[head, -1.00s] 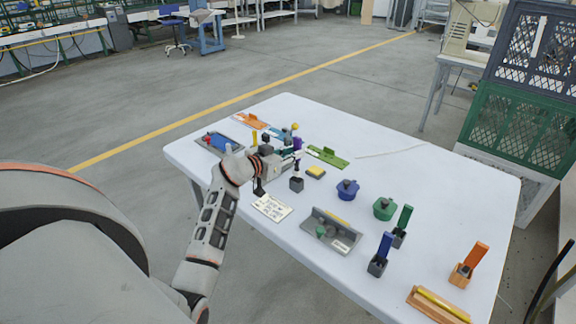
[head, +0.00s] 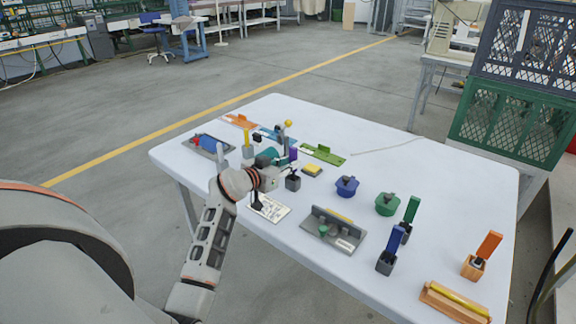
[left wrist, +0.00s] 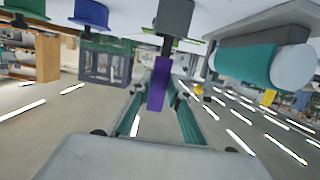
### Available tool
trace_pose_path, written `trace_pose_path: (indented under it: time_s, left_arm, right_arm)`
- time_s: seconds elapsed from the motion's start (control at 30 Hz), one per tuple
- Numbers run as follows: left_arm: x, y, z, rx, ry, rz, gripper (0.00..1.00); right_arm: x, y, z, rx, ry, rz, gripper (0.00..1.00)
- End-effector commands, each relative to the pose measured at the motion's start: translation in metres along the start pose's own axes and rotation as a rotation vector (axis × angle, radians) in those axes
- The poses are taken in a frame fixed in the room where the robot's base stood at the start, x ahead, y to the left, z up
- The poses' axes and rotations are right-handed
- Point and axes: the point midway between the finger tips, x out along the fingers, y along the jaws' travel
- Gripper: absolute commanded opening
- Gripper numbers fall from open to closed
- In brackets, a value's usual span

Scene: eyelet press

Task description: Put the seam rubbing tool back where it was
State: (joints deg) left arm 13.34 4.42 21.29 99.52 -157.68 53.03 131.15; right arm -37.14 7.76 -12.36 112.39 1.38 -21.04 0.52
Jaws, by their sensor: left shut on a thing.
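The seam rubbing tool shows its purple handle (head: 293,154) in the head view. The same purple handle (left wrist: 158,83) stands between my fingers in the left wrist view. My left gripper (head: 288,162) is shut on this handle at the far left part of the table. A small grey block-shaped holder (head: 293,183) stands just below the handle, and a dark part shows at its top. In the left wrist view the holder (left wrist: 175,17) lies in line with the handle's end. I cannot tell how deep the tool sits in it. My right gripper is out of view.
A teal roller (left wrist: 250,65) on a grey stand is close beside my gripper. A yellow pad (head: 312,169), a green tray (head: 323,154) and a white printed card (head: 270,208) lie around the holder. The grey fixture (head: 333,229) stands nearer the front.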

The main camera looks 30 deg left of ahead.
Motion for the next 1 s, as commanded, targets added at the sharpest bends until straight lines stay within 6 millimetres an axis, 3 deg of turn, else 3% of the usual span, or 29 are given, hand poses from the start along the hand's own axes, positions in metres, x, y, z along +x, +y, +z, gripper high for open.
trace_pose_path:
  time_s: [0.2, 0.23, 0.27, 0.3, 0.7, 0.87, 1.0]
  left_arm:
    - [0.001, 0.000, 0.002, -0.002, 0.001, 0.000, 0.00]
    - [0.001, 0.000, 0.001, 0.000, 0.001, 0.000, 0.25]
    - [0.001, 0.000, 0.002, 0.000, 0.001, 0.000, 0.33]
    - [0.001, 0.000, 0.002, 0.000, 0.001, 0.000, 0.34]
    - [-0.002, 0.000, 0.000, 0.001, 0.000, 0.000, 0.34]
    - [-0.025, 0.000, -0.001, -0.001, 0.000, 0.000, 0.34]
    - [-0.055, 0.000, -0.002, 0.000, 0.001, -0.001, 0.34]
  right_arm:
    - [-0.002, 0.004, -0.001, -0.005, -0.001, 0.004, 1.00]
    - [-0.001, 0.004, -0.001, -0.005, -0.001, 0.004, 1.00]
    - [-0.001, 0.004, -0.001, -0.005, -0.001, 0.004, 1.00]
    - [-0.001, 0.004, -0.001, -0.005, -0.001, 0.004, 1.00]
    - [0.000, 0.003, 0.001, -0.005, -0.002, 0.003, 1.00]
    - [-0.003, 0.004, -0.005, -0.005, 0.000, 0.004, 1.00]
    - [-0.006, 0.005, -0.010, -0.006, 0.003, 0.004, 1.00]
